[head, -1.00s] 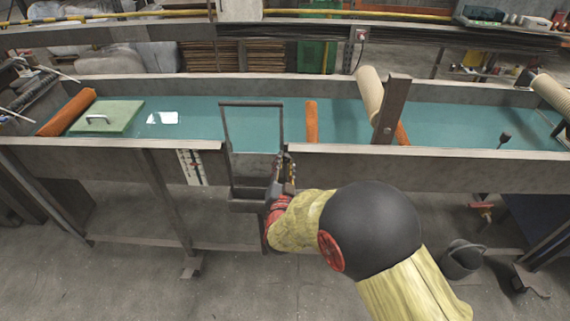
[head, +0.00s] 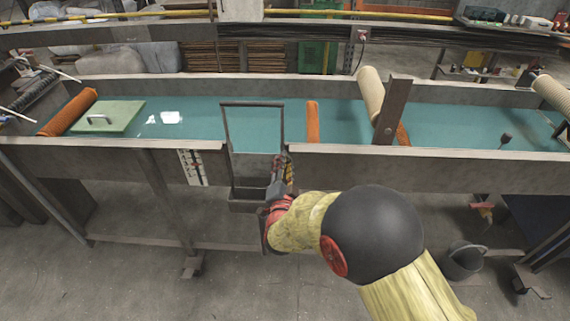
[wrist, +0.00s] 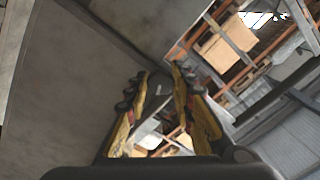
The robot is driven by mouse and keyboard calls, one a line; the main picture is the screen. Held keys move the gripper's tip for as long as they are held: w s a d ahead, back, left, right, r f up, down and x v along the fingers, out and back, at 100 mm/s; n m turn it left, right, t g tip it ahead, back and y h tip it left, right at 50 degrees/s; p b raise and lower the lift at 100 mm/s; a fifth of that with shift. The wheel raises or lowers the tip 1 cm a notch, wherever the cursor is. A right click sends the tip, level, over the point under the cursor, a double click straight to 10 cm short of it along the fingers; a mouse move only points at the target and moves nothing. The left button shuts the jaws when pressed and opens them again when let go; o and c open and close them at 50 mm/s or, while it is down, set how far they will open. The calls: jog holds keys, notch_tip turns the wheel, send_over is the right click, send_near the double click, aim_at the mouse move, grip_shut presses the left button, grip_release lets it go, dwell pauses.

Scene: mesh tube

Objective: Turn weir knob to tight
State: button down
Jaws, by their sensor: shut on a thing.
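The weir is a dark upright frame (head: 223,128) set in a gap of the channel's near wall, with teal water behind it. A small grey trough (head: 248,195) sits below it on the outside. My gripper (head: 283,168) is at the weir's lower right edge. In the wrist view its two yellow fingers (wrist: 158,100) are close around a small grey-black part (wrist: 157,88), which I take to be the weir knob. The fingers and my wrist hide most of that part, so its setting and any marks cannot be read.
The channel's near wall (head: 400,170) runs to both sides of my gripper. A white gauge plate (head: 192,168) is on the wall to the left. An orange mesh roll (head: 312,122) lies in the water.

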jog(key=c, duration=1.6)
grip_release()
jog(key=shift+o, duration=0.5)
jog(key=s, duration=1.2)
jog(key=shift+a, duration=0.2)
